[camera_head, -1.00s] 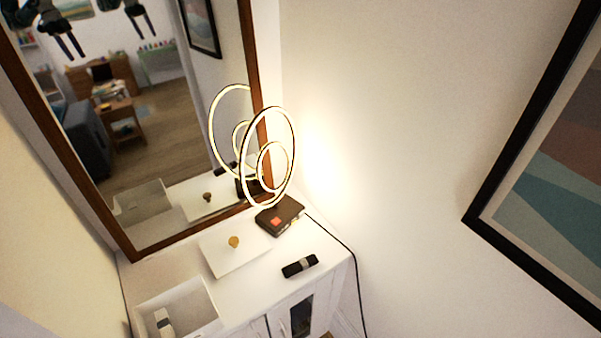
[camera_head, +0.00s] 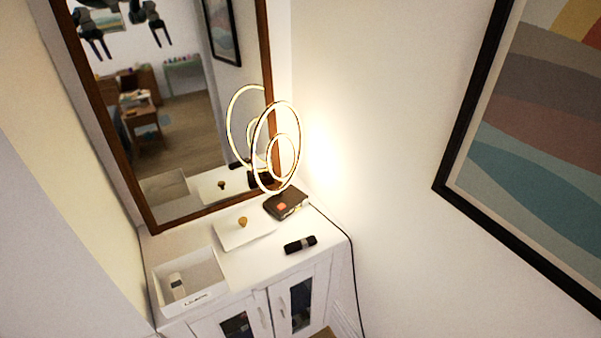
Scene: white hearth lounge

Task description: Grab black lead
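A thin black lead (camera_head: 352,262) hangs down the right side of the white cabinet (camera_head: 262,275). It runs from near the lamp (camera_head: 274,150) over the cabinet's back right corner towards the floor; its lower end is out of view. A short black roll with a grey band (camera_head: 300,244) lies on the cabinet top near the front edge; I cannot tell whether it is a wound lead. Neither gripper is directly in front of the camera. Both show only as reflections in the top of the mirror, each with two fingers apart and nothing visible between them, away from the cabinet.
A wood-framed mirror (camera_head: 190,125) stands behind the cabinet. An open white box (camera_head: 195,300) with a pale item inside stands at left. A white lid with a wooden knob (camera_head: 242,223) and a dark box with an orange label (camera_head: 288,204) are beside it. A framed picture (camera_head: 530,150) hangs right.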

